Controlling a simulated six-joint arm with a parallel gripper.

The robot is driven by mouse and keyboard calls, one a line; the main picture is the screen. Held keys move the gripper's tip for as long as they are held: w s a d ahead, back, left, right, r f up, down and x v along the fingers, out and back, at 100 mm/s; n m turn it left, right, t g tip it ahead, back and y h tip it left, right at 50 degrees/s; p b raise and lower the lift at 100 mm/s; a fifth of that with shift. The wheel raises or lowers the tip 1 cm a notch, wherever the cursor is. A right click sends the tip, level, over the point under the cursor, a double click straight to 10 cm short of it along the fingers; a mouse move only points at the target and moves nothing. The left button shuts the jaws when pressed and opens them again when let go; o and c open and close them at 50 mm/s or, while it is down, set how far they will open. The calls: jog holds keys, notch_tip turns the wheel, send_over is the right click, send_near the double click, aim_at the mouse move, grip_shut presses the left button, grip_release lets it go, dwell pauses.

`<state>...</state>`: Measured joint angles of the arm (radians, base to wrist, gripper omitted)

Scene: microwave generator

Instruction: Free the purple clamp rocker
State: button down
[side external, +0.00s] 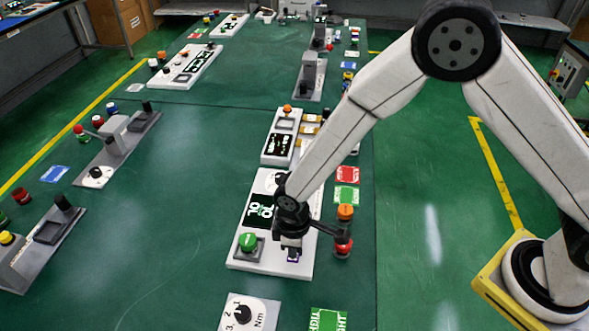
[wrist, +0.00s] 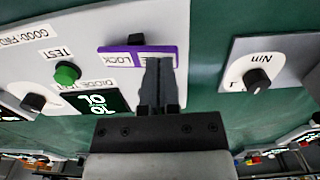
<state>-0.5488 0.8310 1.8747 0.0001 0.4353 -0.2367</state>
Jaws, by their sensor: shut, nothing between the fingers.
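The purple clamp rocker (wrist: 112,49) is on the white panel in the wrist view, with a white LOCK label on its left part. A second label on its right part is mostly hidden behind my fingers. A small black piece shows at its upper edge. My gripper (wrist: 158,62) is shut and empty, with its fingertips over the right part of the rocker. I cannot tell whether they touch it. In the side view my gripper (side external: 291,246) points down at the panel's near right part, and only a little purple (side external: 293,260) shows below it.
A green TEST button (wrist: 67,73) stands left of the rocker in the wrist view; it also shows in the side view (side external: 248,242). A black display (side external: 258,211) is on the same panel. A Nm dial (wrist: 257,79) sits apart. An orange and red button stack (side external: 344,228) stands close beside my gripper.

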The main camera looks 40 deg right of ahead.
jog(key=shift+f, duration=0.4)
dwell(0.3)
jog(key=shift+r, duration=3.55)
jog(key=s+d+r+m+t, duration=0.1)
jog(key=s+d+r+m, duration=0.1)
jog(key=d, duration=0.5)
jog(key=s+d+r+m, duration=0.3)
jog(key=d+r+m, duration=0.1)
jog(key=d, duration=0.3)
jog(key=s+d+r+m+t, duration=0.1)
jog(key=s+d+r+m, duration=0.2)
jog(key=d, duration=0.5)
jog(key=shift+r+t, duration=0.2)
jog(key=shift+t, duration=0.1)
